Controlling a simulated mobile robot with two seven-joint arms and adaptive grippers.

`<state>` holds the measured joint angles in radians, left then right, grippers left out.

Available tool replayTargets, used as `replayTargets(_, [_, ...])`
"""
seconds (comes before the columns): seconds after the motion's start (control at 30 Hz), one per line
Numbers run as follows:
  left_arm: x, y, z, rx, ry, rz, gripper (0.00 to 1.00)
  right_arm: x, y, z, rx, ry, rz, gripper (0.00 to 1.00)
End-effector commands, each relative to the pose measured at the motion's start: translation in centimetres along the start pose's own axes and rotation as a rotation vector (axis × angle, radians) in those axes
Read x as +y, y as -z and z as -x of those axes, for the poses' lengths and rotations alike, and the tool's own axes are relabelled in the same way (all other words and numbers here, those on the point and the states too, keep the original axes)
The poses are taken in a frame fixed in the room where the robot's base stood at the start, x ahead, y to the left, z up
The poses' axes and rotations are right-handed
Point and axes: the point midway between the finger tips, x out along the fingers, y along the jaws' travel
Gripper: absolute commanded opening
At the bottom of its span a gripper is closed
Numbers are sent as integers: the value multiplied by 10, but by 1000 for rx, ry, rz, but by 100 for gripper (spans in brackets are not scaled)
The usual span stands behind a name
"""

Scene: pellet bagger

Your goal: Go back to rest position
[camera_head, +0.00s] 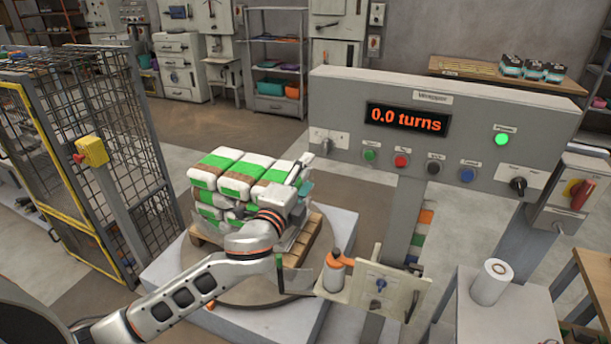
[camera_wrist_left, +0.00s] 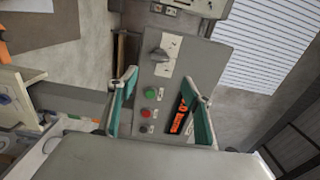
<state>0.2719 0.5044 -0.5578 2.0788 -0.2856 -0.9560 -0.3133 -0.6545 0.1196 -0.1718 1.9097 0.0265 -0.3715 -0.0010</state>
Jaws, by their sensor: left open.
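My left arm comes in from the lower left in the head view and reaches over the turntable (camera_head: 240,292). My left gripper (camera_head: 305,174) is in front of the stacked green-and-white bags (camera_head: 240,172), at about the height of the top layer as seen. In the left wrist view the gripper's two teal-padded fingers (camera_wrist_left: 162,84) stand wide apart with nothing between them. Beyond them is the control panel (camera_wrist_left: 150,75) with its knob and green and red buttons. In the head view the panel (camera_head: 330,98) reads 0.0 turns. My right gripper is not in view.
A wire-mesh cage (camera_head: 75,125) with a yellow box stands at the left. A small table (camera_head: 505,315) with a white roll is at the lower right. Open floor lies behind the pallet.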

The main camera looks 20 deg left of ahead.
Motion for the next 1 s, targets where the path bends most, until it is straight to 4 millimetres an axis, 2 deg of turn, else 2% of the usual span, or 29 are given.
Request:
replayTargets(0.27, [1, 0, 0, 0, -1, 2, 50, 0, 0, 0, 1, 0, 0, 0])
replayTargets(0.37, [14, 2, 3, 6, -24, 31, 50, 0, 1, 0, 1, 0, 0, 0])
replayTargets(0.47, [52, 7, 13, 20, -91, 119, 50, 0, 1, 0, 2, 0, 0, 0])
replayTargets(0.57, [110, 15, 35, 31, -193, 270, 50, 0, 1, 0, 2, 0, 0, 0])
replayTargets(0.6, [136, 18, 47, 30, -238, 342, 50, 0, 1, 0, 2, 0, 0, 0])
replayTargets(0.67, [172, 22, 67, 23, -302, 452, 50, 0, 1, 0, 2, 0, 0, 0])
replayTargets(0.8, [252, 28, 123, -27, -438, 710, 50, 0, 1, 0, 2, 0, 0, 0])
replayTargets(0.9, [301, 29, 171, -90, -518, 892, 50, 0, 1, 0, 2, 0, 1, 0])
replayTargets(1.0, [342, 28, 219, -167, -578, 1053, 50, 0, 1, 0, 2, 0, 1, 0])
